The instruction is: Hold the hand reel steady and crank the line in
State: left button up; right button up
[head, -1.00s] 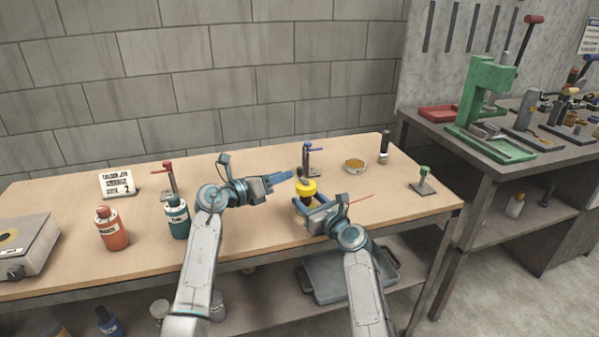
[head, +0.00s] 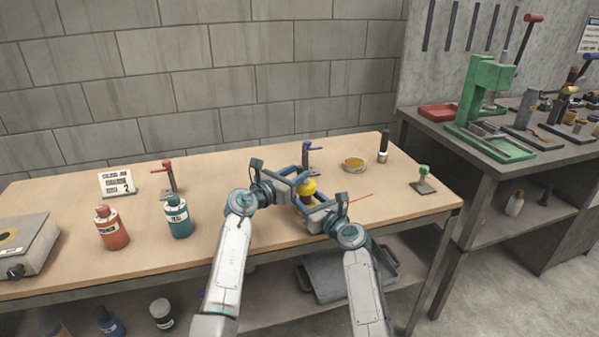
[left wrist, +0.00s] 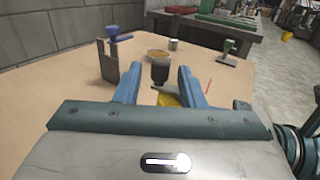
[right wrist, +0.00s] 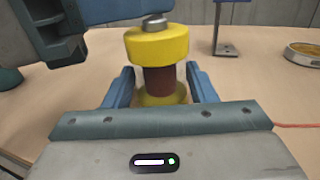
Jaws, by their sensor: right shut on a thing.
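The hand reel (head: 308,187) stands on the bench, a yellow spool with a dark red-brown core (right wrist: 160,80). My right gripper (right wrist: 160,88) is shut on the reel low down, with a finger on each side of the core. The crank's black knob (left wrist: 160,70) stands above the yellow flange in the left wrist view. My left gripper (head: 300,174) is open beside the top of the reel, its fingers apart with the knob between them. I cannot tell whether they touch it. The red line (right wrist: 295,125) runs out to the right.
A post with a blue lever (head: 308,158) stands close behind the reel. Orange (head: 112,228) and teal (head: 178,216) bottles stand left. The front right of the bench is clear.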

pick_arm(q)
jog(key=shift+x, duration=0.95)
grip_shut()
